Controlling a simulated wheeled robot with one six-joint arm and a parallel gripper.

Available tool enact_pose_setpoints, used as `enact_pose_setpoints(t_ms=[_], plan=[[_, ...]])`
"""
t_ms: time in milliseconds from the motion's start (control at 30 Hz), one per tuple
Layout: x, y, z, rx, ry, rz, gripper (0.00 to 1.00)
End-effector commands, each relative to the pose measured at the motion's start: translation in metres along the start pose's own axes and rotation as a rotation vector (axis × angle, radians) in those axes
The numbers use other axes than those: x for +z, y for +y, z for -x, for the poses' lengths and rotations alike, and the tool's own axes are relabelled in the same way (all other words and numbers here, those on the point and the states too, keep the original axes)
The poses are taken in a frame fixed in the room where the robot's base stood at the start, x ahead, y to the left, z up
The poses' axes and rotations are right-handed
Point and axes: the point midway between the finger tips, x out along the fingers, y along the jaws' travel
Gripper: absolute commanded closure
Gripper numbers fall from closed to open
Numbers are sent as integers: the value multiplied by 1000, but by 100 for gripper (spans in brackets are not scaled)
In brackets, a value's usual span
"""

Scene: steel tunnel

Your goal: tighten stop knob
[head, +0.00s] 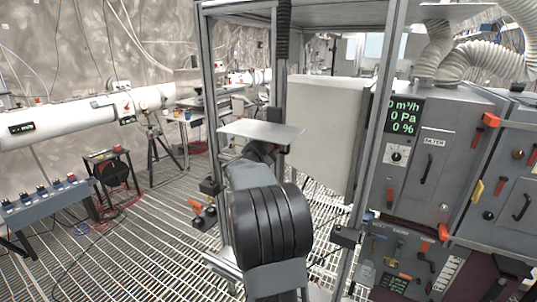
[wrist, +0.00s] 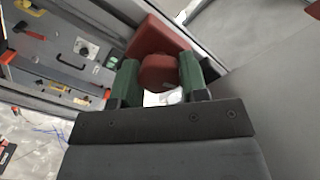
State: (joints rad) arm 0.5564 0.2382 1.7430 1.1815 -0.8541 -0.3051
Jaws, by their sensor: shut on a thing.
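A round red knob (wrist: 158,72), which I take to be the stop knob, shows in the wrist view in front of a larger red block (wrist: 152,36). My gripper (wrist: 160,62) has its two green fingers on either side of the knob and is shut on it. The fingers cover the knob's sides, so I cannot tell how far it is turned. In the head view my black arm reaches away from me at the middle, and I cannot make out the gripper or this knob there.
A grey metal frame (head: 216,110) and a pale box (head: 328,130) stand around my arm. A grey cabinet (head: 428,160) with handles and a green display (head: 404,117) is on the right. A flat plate (head: 262,133) lies above my arm. Grating floor (head: 140,250) is open at left.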

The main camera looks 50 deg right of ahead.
Motion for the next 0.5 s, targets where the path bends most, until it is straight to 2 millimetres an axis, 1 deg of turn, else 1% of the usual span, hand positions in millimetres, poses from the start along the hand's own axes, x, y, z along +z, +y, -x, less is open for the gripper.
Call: enact_pose_setpoints(t_ms=[200, 500], plan=[[1, 2, 0, 1, 1, -129, 83], [1, 2, 0, 1, 0, -220, 83]])
